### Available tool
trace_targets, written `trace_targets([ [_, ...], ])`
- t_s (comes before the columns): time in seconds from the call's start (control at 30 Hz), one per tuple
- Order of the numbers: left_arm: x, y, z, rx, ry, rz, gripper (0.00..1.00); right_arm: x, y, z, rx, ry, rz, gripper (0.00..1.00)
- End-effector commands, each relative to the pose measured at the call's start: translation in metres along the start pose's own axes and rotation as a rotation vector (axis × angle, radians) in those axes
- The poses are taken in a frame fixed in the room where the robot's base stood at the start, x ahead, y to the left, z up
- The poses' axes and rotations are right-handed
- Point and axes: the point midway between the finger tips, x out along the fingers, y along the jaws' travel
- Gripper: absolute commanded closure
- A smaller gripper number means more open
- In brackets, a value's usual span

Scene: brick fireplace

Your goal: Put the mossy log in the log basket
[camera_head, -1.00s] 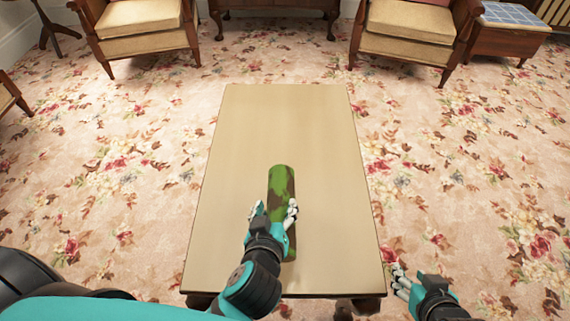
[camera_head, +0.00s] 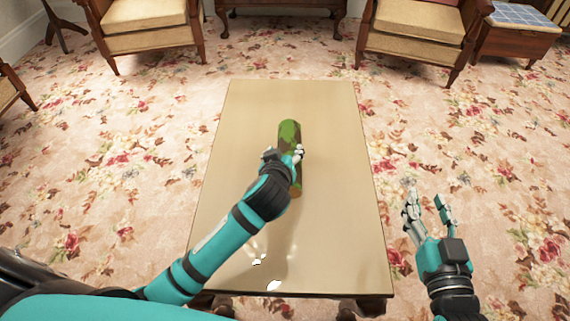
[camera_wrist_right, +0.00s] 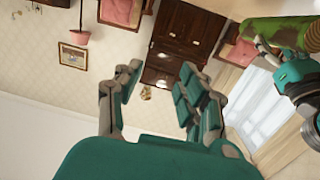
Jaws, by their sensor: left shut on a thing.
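The mossy log (camera_head: 289,131), a green and brown cylinder, is over the middle of the table in the head view. My left gripper (camera_head: 284,157) is shut around its near half, and its fingers and wrist hide part of it. The log appears to be held above the tabletop. It also shows in the right wrist view (camera_wrist_right: 262,29) at the upper right, with my left gripper on it. My right gripper (camera_head: 425,212) is open and empty, beside the table's right edge. The log basket is not in view.
The glossy beige table (camera_head: 235,110) is otherwise bare. Two cushioned armchairs (camera_head: 150,30) (camera_head: 415,35) and a blue-topped side table (camera_head: 522,18) stand at the back. Floral carpet (camera_head: 100,150) lies open on both sides of the table.

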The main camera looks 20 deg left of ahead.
Motion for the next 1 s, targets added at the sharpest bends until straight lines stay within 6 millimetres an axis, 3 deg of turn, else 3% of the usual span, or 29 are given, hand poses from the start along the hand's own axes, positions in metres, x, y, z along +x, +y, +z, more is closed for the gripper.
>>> trace_targets([
  [0.17, 0.005, -0.001, 0.003, -0.001, 0.003, 0.002, 1.00, 0.002, -0.002, -0.013, 0.002, 0.083, -0.005, 0.60],
  [0.5, 0.018, -0.010, 0.025, 0.000, 0.004, 0.003, 1.00, -0.008, -0.010, -0.070, 0.010, 0.417, -0.023, 0.60],
  [0.93, 0.019, -0.011, 0.028, -0.001, 0.003, 0.003, 1.00, -0.011, -0.011, -0.078, 0.012, 0.462, -0.025, 0.60],
  [0.97, 0.019, -0.012, 0.029, 0.000, 0.000, 0.000, 0.42, -0.012, -0.011, -0.079, 0.012, 0.466, -0.025, 0.60],
  [1.0, 0.019, -0.012, 0.029, 0.000, 0.000, 0.000, 0.36, -0.012, -0.011, -0.079, 0.012, 0.465, -0.025, 0.60],
])
